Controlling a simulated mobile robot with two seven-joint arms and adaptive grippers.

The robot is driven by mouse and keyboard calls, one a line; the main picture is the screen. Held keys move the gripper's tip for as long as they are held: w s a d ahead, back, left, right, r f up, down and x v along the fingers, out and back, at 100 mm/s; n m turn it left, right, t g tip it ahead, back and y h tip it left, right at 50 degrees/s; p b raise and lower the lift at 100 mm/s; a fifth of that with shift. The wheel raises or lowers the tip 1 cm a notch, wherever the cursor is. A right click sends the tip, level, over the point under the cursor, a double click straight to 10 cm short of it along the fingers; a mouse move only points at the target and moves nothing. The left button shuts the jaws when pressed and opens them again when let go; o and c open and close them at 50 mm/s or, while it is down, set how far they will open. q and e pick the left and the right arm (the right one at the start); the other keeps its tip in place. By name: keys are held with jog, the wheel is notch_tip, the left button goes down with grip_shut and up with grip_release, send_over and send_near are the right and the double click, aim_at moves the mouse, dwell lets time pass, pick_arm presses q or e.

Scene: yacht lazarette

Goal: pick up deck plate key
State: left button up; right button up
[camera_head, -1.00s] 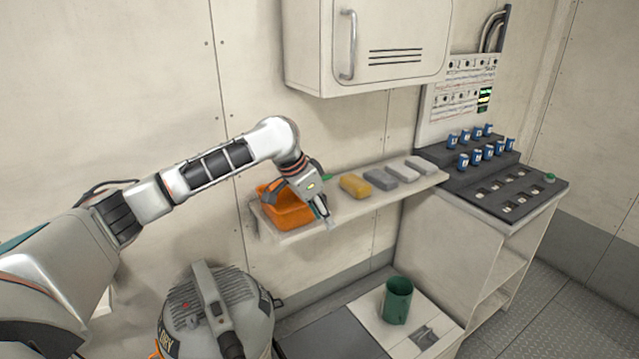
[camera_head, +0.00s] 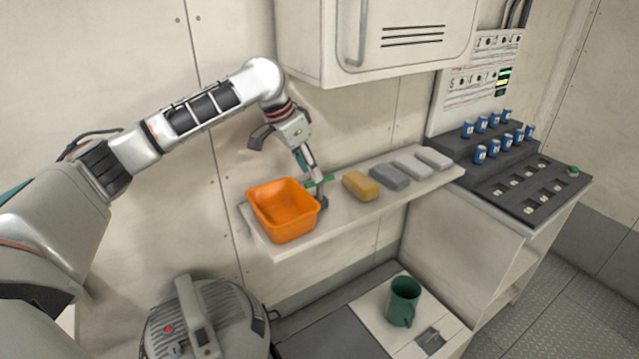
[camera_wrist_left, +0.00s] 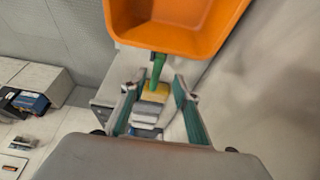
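In the left wrist view the green piece (camera_wrist_left: 158,70) shows just below the bin, ahead of the space between my fingers. My left gripper (camera_head: 311,170) is above the shelf beside the bin's right side, pointing down, and partly covers the key. In the left wrist view my left gripper (camera_wrist_left: 157,95) has its two fingers apart with nothing held between them. My right gripper is not in view.
The orange bin (camera_head: 284,210) stands at the shelf's left end, close to the gripper. The yellow sponge (camera_head: 361,186) and several grey blocks line the shelf (camera_head: 340,213) to the right. A wall cabinet (camera_head: 400,40) hangs above. A green mug (camera_head: 403,301) stands below.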

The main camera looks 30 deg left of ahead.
aim_at(320, 184)
pick_arm(q)
jog(key=x, duration=0.7)
jog(key=shift+s+d, duration=0.15)
jog(key=shift+d, duration=0.15)
jog(key=shift+r, duration=0.1)
grip_shut()
